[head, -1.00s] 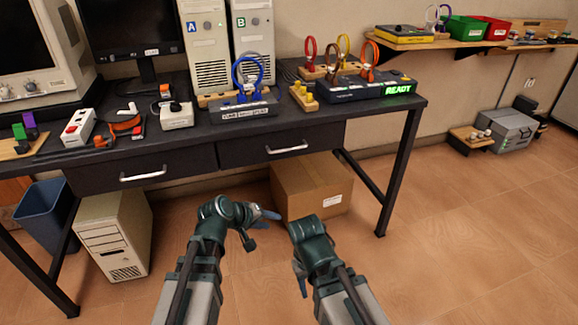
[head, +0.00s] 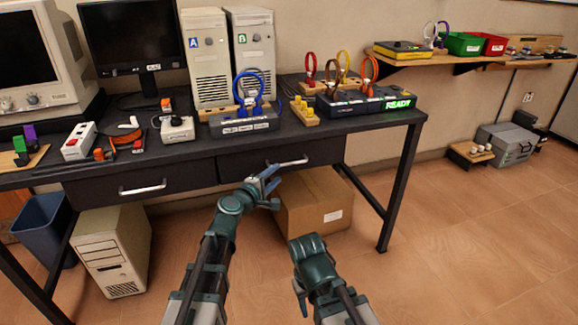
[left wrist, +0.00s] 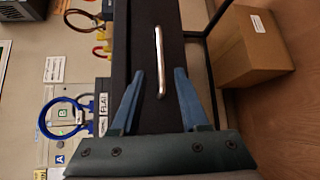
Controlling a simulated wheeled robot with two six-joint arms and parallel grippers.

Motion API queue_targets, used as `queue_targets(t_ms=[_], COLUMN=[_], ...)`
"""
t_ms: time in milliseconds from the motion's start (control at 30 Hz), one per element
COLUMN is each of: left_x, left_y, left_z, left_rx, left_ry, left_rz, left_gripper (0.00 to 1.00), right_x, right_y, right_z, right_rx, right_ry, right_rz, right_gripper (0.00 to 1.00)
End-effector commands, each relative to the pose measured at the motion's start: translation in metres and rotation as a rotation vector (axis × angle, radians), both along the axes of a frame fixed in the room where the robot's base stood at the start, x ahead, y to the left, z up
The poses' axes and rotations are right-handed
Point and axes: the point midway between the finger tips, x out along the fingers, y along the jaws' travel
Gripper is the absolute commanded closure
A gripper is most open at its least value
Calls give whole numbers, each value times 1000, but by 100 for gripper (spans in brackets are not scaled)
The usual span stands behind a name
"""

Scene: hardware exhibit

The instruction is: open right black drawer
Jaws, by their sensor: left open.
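The right black drawer (head: 322,156) is closed under the tabletop, with a silver bar handle (head: 288,163) on its front. My left gripper (head: 270,177) is just in front of this drawer, near the left end of the handle. In the left wrist view the handle (left wrist: 159,62) lies ahead of the fingertips, roughly in line with the gap between the open blue fingers (left wrist: 158,78). The fingers do not appear closed around it. My right arm is low at front right; its gripper (head: 303,300) points down and its fingers are mostly hidden.
The left drawer (head: 105,187) is closed. A cardboard box (head: 312,205) stands on the floor below the right drawer. A beige computer tower (head: 111,250) and a blue bin (head: 45,225) are under the table's left side.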

Motion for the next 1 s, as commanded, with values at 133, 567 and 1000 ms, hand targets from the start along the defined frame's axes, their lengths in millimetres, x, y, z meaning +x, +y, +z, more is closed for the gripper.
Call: queue_targets(t_ms=[133, 567, 1000], left_x=[34, 82, 86], left_y=[-16, -42, -45], left_z=[-7, -14, -14], left_rx=[3, 2, 2], left_ry=[-1, 0, 0], left_rz=[-3, 0, 0], left_gripper=[55, 55, 61], right_x=[0, 0, 0], right_y=[0, 0, 0], right_z=[-6, -14, -14], right_rx=[1, 2, 2], right_ry=[0, 0, 0], right_rz=[1, 3, 3], right_gripper=[50, 50, 50])
